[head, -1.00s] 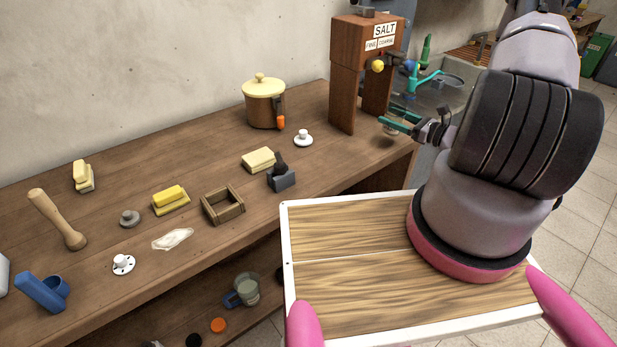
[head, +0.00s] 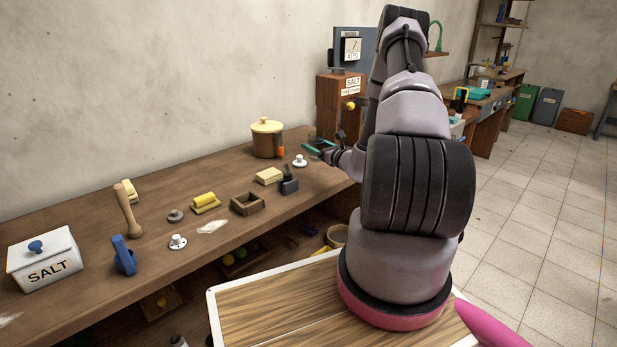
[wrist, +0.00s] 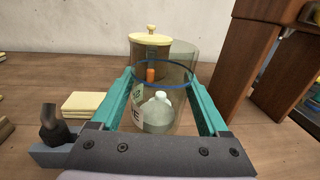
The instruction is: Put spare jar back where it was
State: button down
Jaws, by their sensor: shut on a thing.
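My gripper (wrist: 166,100) has its teal fingers on both sides of a clear jar (wrist: 181,70) with a thin blue ring, and is shut on it. A pale bottle-like shape with a white top and a partly hidden label shows low in or through the jar; I cannot tell which. In the head view my gripper (head: 320,149) is over the far right end of the wooden bench (head: 110,285), in front of the wooden salt dispenser (head: 340,100). The jar is barely visible there. Whether its base touches the bench is hidden.
The cream-lidded pot (head: 267,140) stands behind and left of the gripper. Near it are a white knobbed disc (head: 300,161), a butter-coloured block (head: 268,176) and a dark stamp-like tool (head: 289,183). A wooden frame (head: 247,204) and white salt box (head: 44,262) are further left.

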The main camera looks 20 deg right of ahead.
notch_tip(320, 180, down, 8)
jog(key=shift+r, duration=0.15)
dwell(0.4)
grip_release()
